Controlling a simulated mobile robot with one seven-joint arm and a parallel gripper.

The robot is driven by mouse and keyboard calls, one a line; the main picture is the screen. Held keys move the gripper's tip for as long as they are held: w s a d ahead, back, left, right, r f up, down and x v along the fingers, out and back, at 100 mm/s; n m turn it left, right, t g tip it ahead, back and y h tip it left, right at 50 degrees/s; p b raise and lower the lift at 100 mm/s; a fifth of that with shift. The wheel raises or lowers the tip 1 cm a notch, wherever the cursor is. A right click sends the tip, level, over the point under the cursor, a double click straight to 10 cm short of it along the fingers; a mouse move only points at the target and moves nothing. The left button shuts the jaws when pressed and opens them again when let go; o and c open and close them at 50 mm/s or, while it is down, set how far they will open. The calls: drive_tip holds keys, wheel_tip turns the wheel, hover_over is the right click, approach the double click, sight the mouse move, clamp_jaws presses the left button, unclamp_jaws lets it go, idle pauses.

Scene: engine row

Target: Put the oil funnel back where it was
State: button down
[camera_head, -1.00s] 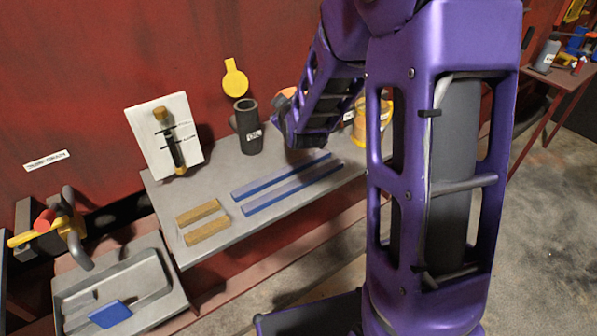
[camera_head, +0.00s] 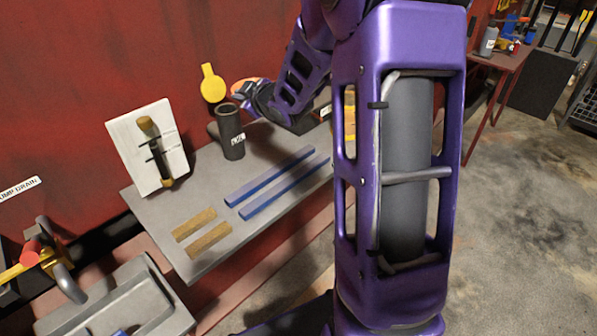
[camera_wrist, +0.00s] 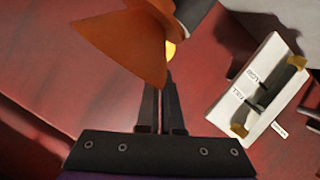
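The orange oil funnel (camera_wrist: 135,42) fills the upper left of the wrist view, its cone at the fingertips. In the head view only a small orange part (camera_head: 245,84) shows behind my gripper (camera_head: 252,95); my arm hides the rest. In the wrist view the two dark fingers of my gripper (camera_wrist: 166,78) are nearly together, and they appear shut on the funnel's edge. My gripper is above the back of the grey bench (camera_head: 205,262), just right of a dark cylindrical canister (camera_head: 231,135). The exact contact is partly hidden.
A yellow paddle-shaped piece (camera_head: 212,84) is on the red wall. Blue bars (camera_head: 268,180) and wooden blocks (camera_head: 195,225) lie on the bench. A grey sink-like tray (camera_head: 115,305) is lower left.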

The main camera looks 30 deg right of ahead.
drive_tip(key=s+d+f+n+g+y+b, duration=0.35)
drive_tip(key=s+d+f+n+y, duration=0.3)
drive_tip(key=d, duration=0.55)
drive_tip(key=shift+m+t+h, duration=0.45)
drive_tip(key=shift+m, duration=0.3)
drive_tip(key=shift+s+a+f+b, duration=0.15)
drive_tip(key=shift+f+b, duration=0.6)
drive_tip(key=shift+f, duration=2.1)
drive_tip(key=shift+s+d+f+b, duration=0.15)
drive_tip(key=shift+f+b, duration=0.6)
drive_tip(key=shift+f, duration=2.1)
drive_tip(key=shift+a, duration=0.1)
drive_tip(key=shift+f, duration=0.1)
drive_tip(key=c, duration=1)
unclamp_jaws()
drive_tip(key=shift+c, duration=0.2)
